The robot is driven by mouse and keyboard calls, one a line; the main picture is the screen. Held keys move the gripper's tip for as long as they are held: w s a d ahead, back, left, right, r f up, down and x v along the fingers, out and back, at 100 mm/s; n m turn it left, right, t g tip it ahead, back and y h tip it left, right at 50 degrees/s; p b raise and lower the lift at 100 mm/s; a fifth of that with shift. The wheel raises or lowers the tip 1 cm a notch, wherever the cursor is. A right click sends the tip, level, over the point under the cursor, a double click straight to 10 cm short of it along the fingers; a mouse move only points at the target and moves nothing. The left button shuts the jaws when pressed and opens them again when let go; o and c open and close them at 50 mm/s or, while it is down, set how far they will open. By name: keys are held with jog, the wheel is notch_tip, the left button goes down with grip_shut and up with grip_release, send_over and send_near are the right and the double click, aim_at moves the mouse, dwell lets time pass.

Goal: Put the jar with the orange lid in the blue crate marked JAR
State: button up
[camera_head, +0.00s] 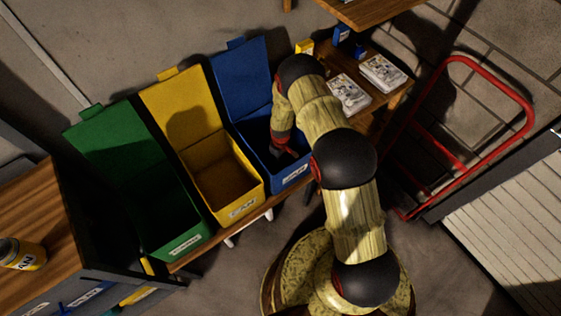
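The blue crate (296,178) stands at the right end of a row of three lidded crates. Its lid (240,75) is swung up at the back, and the white label on its front is too small to read surely. My arm reaches over from the right and my gripper (286,153) points down inside the blue crate's opening. The fingers are dark and small, so I cannot tell if they are open or shut. I see no jar with an orange lid; the arm and the crate's shaded inside hide part of the view.
A yellow crate (237,211) marked CAN and a green crate (183,247) stand open to the left on a wooden bench. A can (22,254) lies on the wooden top at far left. Books (382,73) lie on a shelf; a red hand truck (528,120) stands right.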

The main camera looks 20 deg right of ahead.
jog(key=o, duration=1.4)
notch_tip(320, 180, up, 13)
jog(key=p, duration=0.4)
jog(key=shift+w+f, duration=0.1)
jog(key=s+r+m+t, duration=0.1)
jog(key=s+r, duration=0.1)
jog(key=r, duration=1.6)
jog(key=s+r+m+t, duration=0.2)
jog(key=r, duration=1.7)
jog(key=s+r+m+t, duration=0.1)
jog(key=s+r, duration=0.9)
jog(key=r, duration=0.2)
jog(key=s+r, duration=0.1)
jog(key=s, duration=0.4)
jog(key=s+r+m+t, duration=0.1)
jog(key=s+r, duration=0.1)
jog(key=s, duration=0.3)
jog(key=s+r+m, duration=0.1)
jog(key=s+r, duration=0.1)
jog(key=s, duration=0.3)
jog(key=shift+s+a+t, duration=0.2)
jog(key=shift+t, duration=0.1)
